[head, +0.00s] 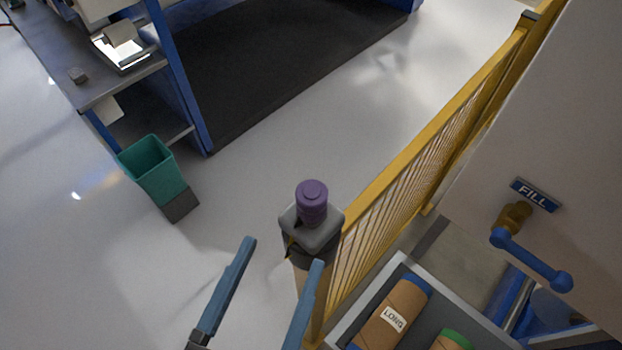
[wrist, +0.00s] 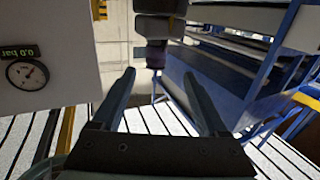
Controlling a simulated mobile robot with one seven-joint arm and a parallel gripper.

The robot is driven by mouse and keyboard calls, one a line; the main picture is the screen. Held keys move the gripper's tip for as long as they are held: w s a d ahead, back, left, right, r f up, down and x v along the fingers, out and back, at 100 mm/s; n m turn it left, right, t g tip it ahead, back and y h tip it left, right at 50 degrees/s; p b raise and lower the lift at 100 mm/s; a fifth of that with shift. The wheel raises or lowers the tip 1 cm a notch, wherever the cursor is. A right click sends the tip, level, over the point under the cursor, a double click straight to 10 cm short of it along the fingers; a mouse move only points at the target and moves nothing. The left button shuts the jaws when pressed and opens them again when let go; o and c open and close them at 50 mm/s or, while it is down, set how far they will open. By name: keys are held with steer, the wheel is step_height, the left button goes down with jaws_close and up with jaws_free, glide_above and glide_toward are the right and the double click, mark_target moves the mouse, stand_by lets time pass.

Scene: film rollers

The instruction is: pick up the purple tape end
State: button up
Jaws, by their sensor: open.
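The purple tape end (head: 312,200) is a short stepped cylinder on top of a grey block (head: 313,235), beside the near end of the yellow fence. In the wrist view a dark purple piece (wrist: 156,55) hangs below grey blocks (wrist: 158,27), ahead of the fingertips and roughly between their lines. My gripper (head: 283,252) is open and empty, with two blue-grey fingers pointing toward the block in the head view. Its fingers also show in the wrist view (wrist: 160,74). Whether a finger touches the block is unclear.
The yellow fence (head: 430,145) runs along the right. A grey tray (head: 345,335) holds rolls, one labelled LONG (head: 395,315). A white panel with a FILL sign (head: 536,195) and blue handle (head: 532,262) stands right.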

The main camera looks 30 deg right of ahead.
mark_target(310, 212)
steer(key=shift+h, duration=0.3)
steer(key=x, duration=0.4)
steer(key=b+x, duration=0.1)
steer(key=x, duration=0.2)
steer(key=shift+s+d, duration=0.35)
steer(key=shift+d, duration=0.1)
steer(key=shift+w+d+b, duration=0.4)
steer(key=shift+w+b, duration=0.05)
steer(key=shift+w, duration=0.05)
steer(key=x, duration=0.1)
steer(key=p+x, duration=0.2)
steer(key=shift+w+r, duration=0.3)
steer(key=shift+w, duration=0.05)
steer(key=shift+w+d+f, duration=0.15)
steer(key=shift+d, duration=0.1)
jaws_close()
